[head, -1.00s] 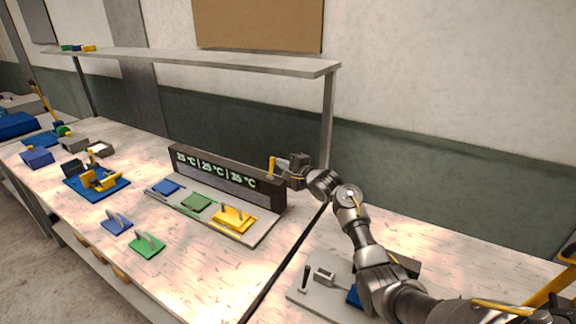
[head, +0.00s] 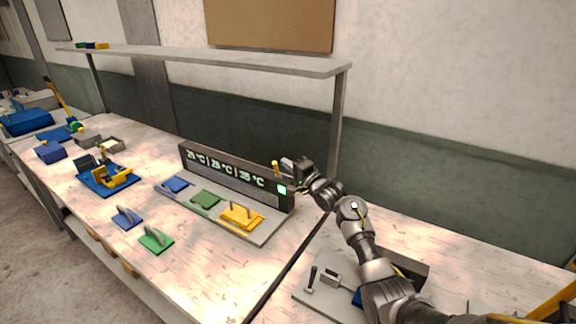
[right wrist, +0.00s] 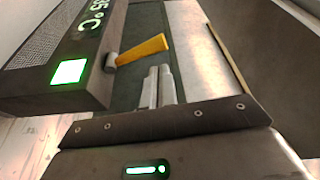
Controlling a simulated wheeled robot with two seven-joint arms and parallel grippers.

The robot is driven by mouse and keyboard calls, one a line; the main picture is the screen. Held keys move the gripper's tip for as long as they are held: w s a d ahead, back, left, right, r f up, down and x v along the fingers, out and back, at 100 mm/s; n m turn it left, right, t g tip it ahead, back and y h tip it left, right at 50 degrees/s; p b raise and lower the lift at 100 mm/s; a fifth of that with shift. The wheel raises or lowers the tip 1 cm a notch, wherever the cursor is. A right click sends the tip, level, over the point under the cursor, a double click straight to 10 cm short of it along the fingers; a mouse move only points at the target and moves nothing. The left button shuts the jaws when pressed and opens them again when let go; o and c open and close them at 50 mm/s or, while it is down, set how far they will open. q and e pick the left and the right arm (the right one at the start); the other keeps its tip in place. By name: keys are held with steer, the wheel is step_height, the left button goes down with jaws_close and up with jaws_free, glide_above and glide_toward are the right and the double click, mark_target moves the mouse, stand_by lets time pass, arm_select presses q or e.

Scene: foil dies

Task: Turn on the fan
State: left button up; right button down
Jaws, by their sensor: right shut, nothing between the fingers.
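A long dark unit (head: 228,172) with temperature readouts on its front stands at the back of the table; I take it to be the fan. A yellow lever (head: 276,169) sticks up at its right end, and a square green light (head: 281,189) glows on its front near that end. The right wrist view shows the yellow lever (right wrist: 142,50) and the lit green square (right wrist: 69,71) too. My right gripper (right wrist: 158,87) is shut and empty, its fingertips close beside the lever; I cannot tell whether they touch. My left gripper is out of view.
In front of the unit, a grey tray (head: 262,236) carries blue, green and yellow plates. Loose blue (head: 127,217) and green (head: 156,240) handled plates lie nearer. A grey panel (head: 314,299) with a lever lies below my right arm.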

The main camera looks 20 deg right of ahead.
steer(key=s+d+p, duration=0.6)
steer(key=s+p, duration=0.3)
steer(key=p, duration=0.1)
steer(key=shift+s+d, duration=0.2)
steer(key=shift+s, duration=0.1)
